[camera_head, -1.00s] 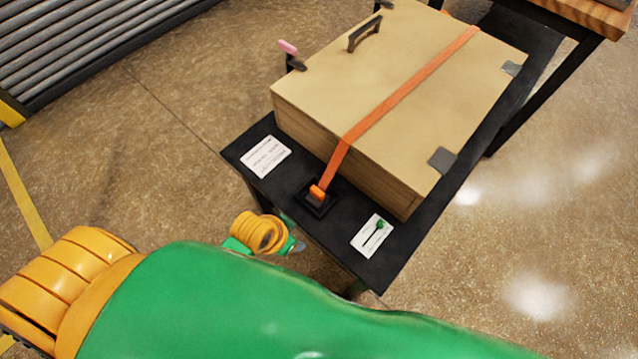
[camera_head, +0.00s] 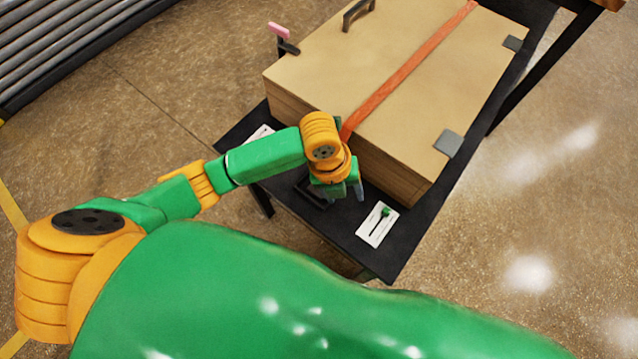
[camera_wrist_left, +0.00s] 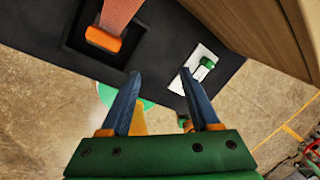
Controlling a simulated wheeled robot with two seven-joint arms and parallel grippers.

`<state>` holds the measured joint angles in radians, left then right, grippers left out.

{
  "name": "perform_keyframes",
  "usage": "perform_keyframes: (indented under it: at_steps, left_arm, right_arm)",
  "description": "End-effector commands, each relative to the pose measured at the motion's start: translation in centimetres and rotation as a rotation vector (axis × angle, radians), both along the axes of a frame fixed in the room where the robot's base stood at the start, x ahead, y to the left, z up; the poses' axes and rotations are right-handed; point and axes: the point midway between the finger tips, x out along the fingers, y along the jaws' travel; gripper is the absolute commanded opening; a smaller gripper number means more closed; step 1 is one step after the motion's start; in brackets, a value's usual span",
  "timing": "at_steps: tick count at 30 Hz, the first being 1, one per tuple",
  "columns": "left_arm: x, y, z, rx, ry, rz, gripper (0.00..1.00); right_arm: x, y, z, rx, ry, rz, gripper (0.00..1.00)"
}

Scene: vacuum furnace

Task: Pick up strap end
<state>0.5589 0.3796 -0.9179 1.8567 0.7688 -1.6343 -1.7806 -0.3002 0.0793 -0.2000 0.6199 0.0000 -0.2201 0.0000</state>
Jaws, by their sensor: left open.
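An orange strap (camera_head: 412,66) runs across the top of a tan wooden crate (camera_head: 330,62) and down its near side. The strap end (camera_wrist_left: 104,39) is an orange block in a black square holder (camera_wrist_left: 76,41), seen at the upper left of the left wrist view. My left gripper (camera_head: 342,192) is over the near edge of the black table, beside the holder, and hides the strap end in the head view. My right gripper is not in view.
The black table (camera_head: 400,250) carries the crate. A white card with a green-headed item (camera_head: 377,224) lies right of the gripper; another white card (camera_head: 260,133) is partly hidden by my arm. A pink-handled latch (camera_head: 280,34) stands at the crate's left.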

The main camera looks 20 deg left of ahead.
Motion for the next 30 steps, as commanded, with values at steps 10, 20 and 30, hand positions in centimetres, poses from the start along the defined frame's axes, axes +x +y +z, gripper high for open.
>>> perform_keyframes:
  at_steps: [10, 20, 30]
  left_arm:
    - [3.6, 6.1, 1.2, 0.251, -0.019, -0.677, 0.62]
    - [2.8, 6.5, -4.6, 0.248, -0.019, -0.679, 0.62]
    - [2.9, 6.4, -5.1, 0.249, -0.025, -0.679, 0.44]
  right_arm:
    - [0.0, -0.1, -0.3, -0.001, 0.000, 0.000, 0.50]
    - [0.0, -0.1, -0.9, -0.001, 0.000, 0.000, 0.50]
    - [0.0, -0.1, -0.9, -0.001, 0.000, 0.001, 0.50]
